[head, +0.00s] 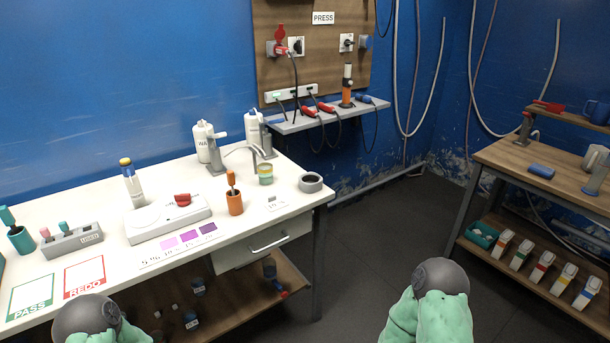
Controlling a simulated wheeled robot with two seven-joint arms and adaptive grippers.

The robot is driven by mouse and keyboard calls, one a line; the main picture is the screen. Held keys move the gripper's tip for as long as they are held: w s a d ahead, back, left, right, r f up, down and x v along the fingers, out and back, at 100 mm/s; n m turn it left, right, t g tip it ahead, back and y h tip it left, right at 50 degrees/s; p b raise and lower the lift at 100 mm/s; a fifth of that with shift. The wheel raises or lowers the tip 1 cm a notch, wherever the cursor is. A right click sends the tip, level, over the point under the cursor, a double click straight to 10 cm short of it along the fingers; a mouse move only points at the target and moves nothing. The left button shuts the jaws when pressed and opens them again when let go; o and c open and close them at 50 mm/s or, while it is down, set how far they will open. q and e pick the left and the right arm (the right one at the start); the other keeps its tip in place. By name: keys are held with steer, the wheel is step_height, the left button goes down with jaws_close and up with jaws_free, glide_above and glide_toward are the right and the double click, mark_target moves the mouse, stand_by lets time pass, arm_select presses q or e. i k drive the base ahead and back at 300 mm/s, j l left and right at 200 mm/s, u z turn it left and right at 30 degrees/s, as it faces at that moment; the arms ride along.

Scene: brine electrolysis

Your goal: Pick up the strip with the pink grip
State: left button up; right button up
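A small strip with a pink grip (45,233) stands in a grey block holder (72,244) at the left of the white table. Only its pink top shows; the lower part is hidden in the holder. Parts of my two arms show at the bottom edge, one at the left and one right of centre. Neither gripper's fingers are in view, and nothing of mine touches the holder.
A white device (168,221) with a red clip stands right of the holder. PASS (30,298) and REDO (84,277) cards lie in front of it. A teal cup (20,239) is at left, an orange cup (235,203) at right. Two bottles stand at the back.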

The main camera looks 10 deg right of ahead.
mark_target(44, 233)
steer(key=u, duration=1.4)
steer(key=i+l, duration=0.1)
steer(key=i, duration=0.25)
steer(key=i+l, duration=0.1)
steer(key=i, duration=0.2)
